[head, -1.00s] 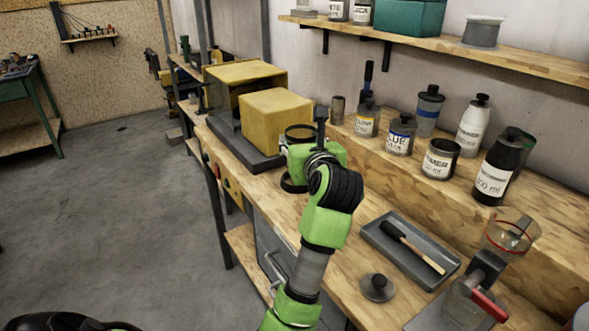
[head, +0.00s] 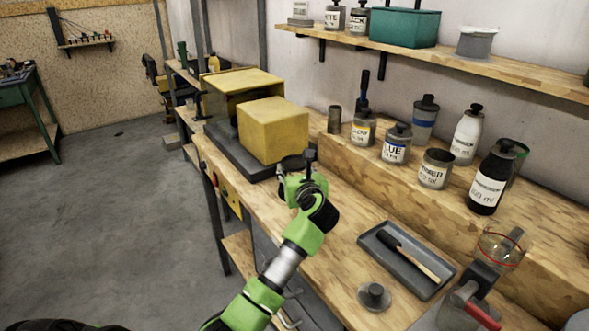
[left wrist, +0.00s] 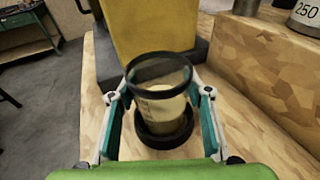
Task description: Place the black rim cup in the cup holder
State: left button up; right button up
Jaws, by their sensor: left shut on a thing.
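The clear cup with a black rim (left wrist: 160,95) stands upright between the fingers of my left gripper (left wrist: 162,108) in the left wrist view. The gripper is shut on its sides. A dark round ring-shaped holder (left wrist: 166,138) lies on the bench under the cup. The cup's lower end shows inside the ring, but I cannot tell whether it rests in it or hangs just above. In the head view the cup's rim (head: 292,162) shows behind my left gripper (head: 294,178), and the ring is hidden. My right gripper is not in view.
Yellow boxes (head: 273,135) stand just behind the cup. A grey tray (head: 370,238) with a brush, a round lid (head: 374,296) and a red-rimmed cup (head: 500,247) are to the right. Bottles line the raised ledge (head: 400,180). The bench's left edge is close.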

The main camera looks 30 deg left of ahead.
pick_arm(q)
jog(key=shift+r, duration=0.1)
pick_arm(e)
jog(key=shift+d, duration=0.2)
pick_arm(q)
jog(key=shift+d, duration=0.1)
jog(key=o, duration=1.3)
jog(key=shift+f, duration=0.2)
jog(key=shift+c, duration=0.2)
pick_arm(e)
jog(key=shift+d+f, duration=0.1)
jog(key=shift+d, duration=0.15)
pick_arm(q)
jog(key=shift+r, duration=0.15)
jog(key=b+v, duration=0.1)
jog(key=v, duration=1.1)
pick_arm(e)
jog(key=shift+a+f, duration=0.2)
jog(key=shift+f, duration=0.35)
